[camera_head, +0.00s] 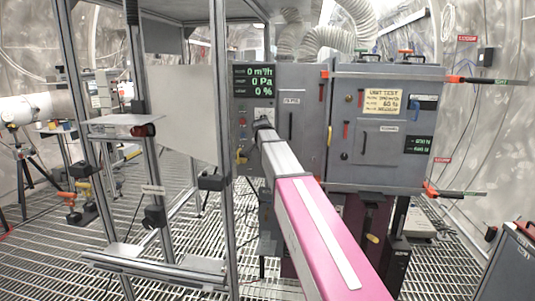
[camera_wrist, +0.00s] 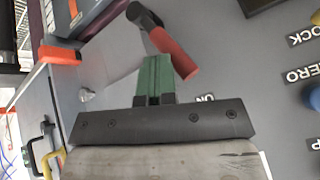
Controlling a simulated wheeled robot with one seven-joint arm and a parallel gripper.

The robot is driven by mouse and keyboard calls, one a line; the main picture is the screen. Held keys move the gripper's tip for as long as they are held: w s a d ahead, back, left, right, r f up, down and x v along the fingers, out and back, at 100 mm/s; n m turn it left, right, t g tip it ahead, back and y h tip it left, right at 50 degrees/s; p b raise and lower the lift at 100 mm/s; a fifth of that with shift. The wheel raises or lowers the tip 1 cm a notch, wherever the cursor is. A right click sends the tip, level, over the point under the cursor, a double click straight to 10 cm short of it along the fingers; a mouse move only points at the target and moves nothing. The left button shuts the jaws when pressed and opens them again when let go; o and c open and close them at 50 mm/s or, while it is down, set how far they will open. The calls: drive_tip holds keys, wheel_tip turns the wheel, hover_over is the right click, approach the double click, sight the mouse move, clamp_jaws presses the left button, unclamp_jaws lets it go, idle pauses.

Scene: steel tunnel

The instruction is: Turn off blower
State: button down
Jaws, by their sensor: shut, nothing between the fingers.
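The blower's grey control cabinet (camera_head: 285,148) stands in the middle of the head view. Its dark display (camera_head: 254,79) reads 0 m³/h, 0 Pa and 0 %. My arm reaches up to the panel below the display, and my gripper (camera_head: 262,123) is at its face. In the wrist view my gripper (camera_wrist: 155,68) is shut, its green fingers together and empty. A red lever with a black end (camera_wrist: 174,53) lies just beyond the fingertips; I cannot tell if they touch. A partly hidden label ending in "N" (camera_wrist: 206,98) is beside the fingers.
A second grey cabinet (camera_head: 378,155) with a yellow note stands to the right. A metal frame post (camera_head: 221,140) stands close to the left of my arm. Labels reading LOCK and ZERO (camera_wrist: 302,74) and a blue knob (camera_wrist: 314,96) are at the right of the wrist view.

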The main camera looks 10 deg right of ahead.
drive_tip(key=shift+w+a+f+n+g+h, duration=0.25)
drive_tip(key=shift+a+f+h, duration=0.2)
drive_tip(key=shift+a+h, duration=0.35)
drive_tip(key=shift+w+a+f+n+g+h, duration=0.15)
drive_tip(key=shift+w+a+f+n+h, duration=0.15)
drive_tip(key=shift+a+f+h, duration=0.5)
drive_tip(key=shift+w+a+f+n+g+h, duration=0.25)
drive_tip(key=shift+a+h, duration=0.35)
drive_tip(key=shift+a, duration=0.4)
drive_tip(key=shift+r, duration=0.1)
drive_tip(key=shift+s+d, duration=0.2)
drive_tip(key=shift+d, duration=0.55)
